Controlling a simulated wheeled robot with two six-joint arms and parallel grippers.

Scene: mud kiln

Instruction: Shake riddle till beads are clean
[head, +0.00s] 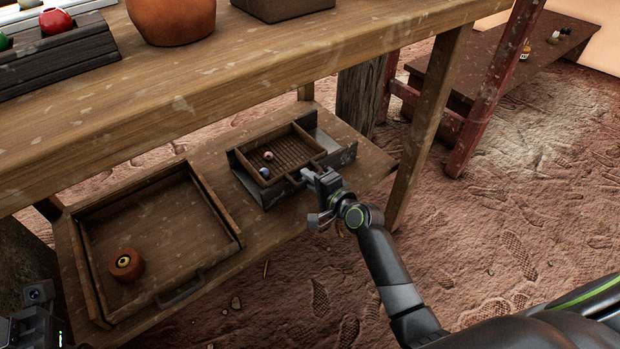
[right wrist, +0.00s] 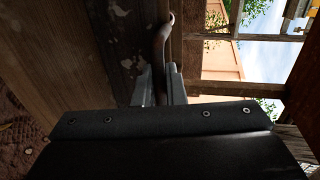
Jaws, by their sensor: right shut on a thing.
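The riddle (head: 294,148) is a small square wooden tray with a slatted floor, seated in a grey metal frame (head: 246,184) on the lower shelf. A pinkish bead (head: 268,156) and a bluish bead (head: 264,172) lie in it. My right gripper (head: 314,180) is at the riddle's near right side, shut on its handle. In the right wrist view the curved handle (right wrist: 161,42) runs between the two fingers (right wrist: 161,88). Part of my left gripper (head: 35,318) shows at the bottom left corner; its fingertips are hidden.
A large wooden tray (head: 190,168) with a round wooden piece (head: 127,265) in it stands left on the lower shelf (head: 222,253). A table leg (head: 428,130) stands right of the riddle.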

